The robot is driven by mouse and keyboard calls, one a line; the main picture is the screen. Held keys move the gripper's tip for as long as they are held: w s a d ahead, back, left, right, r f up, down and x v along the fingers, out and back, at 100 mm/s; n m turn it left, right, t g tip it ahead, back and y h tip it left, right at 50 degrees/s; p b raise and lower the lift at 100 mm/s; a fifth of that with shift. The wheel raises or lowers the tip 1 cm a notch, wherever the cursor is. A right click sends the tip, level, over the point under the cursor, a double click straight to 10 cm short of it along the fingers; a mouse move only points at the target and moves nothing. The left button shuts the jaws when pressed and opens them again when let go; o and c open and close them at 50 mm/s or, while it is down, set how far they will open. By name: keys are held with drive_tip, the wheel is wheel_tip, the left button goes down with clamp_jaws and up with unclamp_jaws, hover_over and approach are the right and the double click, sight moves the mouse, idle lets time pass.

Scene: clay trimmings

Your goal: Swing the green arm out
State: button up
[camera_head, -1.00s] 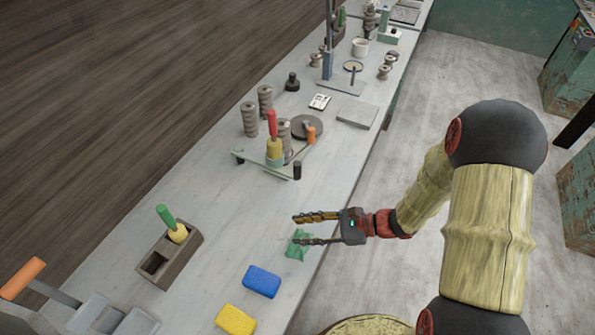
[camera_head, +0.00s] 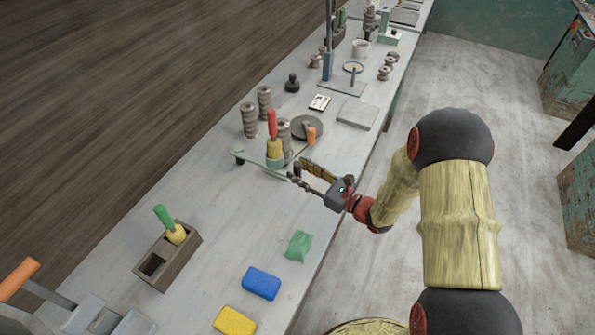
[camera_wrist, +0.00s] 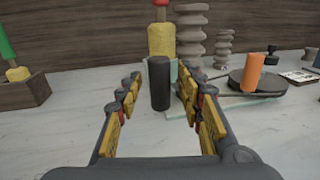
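The pale green arm (camera_head: 254,162) is a flat strip under the yellow-handled, red-topped tool (camera_head: 274,148) on the bench. An upright black knob (camera_wrist: 159,84) stands at its near right end. In the wrist view, a pale green strip (camera_wrist: 232,106) shows behind and right of the knob. My gripper (camera_head: 299,171) is at that end, low over the bench. It is open, with one finger (camera_wrist: 130,95) left of the knob and the other (camera_wrist: 205,105) right of it. Gaps show on both sides. The fingers partly hide the knob in the head view.
An orange knob (camera_wrist: 253,72) stands by a dark disc (camera_wrist: 258,85) to the right. Stacked grey spools (camera_head: 250,120) stand behind. Bench between block and cloth is clear.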

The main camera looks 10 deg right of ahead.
drive_tip(key=shift+w+a, duration=0.5)
drive_tip(key=shift+a, duration=0.05)
drive_tip(key=c, duration=0.3)
clamp_jaws()
idle(0.4)
